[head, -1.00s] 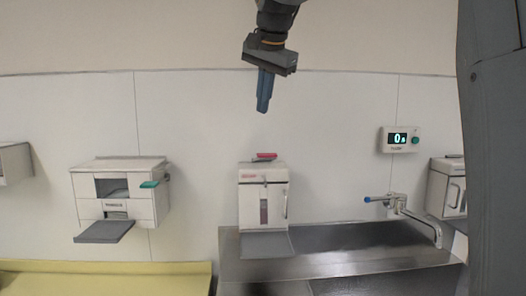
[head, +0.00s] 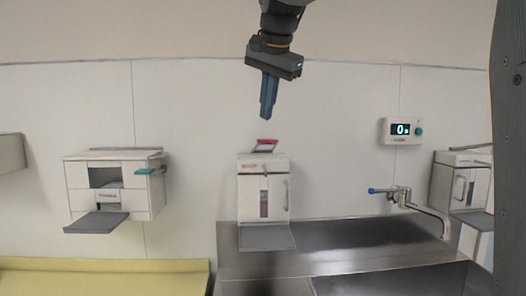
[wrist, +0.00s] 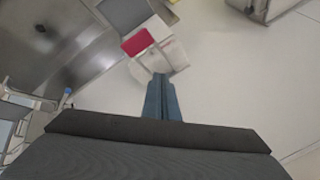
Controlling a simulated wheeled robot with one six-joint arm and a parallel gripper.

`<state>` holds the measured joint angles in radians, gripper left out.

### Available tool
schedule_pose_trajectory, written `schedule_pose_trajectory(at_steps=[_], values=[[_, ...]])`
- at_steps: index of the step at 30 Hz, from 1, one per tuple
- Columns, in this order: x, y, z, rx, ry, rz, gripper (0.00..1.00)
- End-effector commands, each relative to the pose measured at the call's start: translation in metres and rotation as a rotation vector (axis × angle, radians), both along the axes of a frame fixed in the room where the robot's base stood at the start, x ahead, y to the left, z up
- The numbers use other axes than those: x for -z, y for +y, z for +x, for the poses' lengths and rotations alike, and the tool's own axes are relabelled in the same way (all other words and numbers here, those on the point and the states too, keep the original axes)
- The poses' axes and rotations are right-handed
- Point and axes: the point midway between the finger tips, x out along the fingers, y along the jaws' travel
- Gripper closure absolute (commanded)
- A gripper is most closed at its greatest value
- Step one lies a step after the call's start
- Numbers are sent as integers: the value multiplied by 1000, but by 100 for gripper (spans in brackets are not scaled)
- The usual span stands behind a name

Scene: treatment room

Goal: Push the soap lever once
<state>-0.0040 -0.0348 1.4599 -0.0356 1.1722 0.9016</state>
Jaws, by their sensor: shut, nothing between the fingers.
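The soap dispenser (head: 250,195) is a white box on the wall above the sink counter's left end, with a small window and a grey drip tray below. Its red-topped lever (head: 266,142) sticks out at the top. In the wrist view the red lever pad (wrist: 138,42) lies just beyond the fingertips, up and to the left. My gripper (head: 267,112) is shut and empty, pointing down above the lever, with a visible gap in the head view. The blue-grey fingers also show in the wrist view (wrist: 160,80).
A steel sink counter (head: 340,240) with a blue-tipped tap (head: 400,193) is at the right. A timer display (head: 401,130) hangs above it. A white dispenser with a green tab (head: 110,185) is at the left. Another white dispenser (head: 462,185) is at the far right.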

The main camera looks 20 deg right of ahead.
Motion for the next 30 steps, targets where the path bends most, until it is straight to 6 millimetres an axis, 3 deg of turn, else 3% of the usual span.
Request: schedule_pose_trajectory(at_steps=[9, 30], values=[[28, 1, -6, 0, -1, 1, 100], [31, 2, -8, 0, -1, 1, 100]])
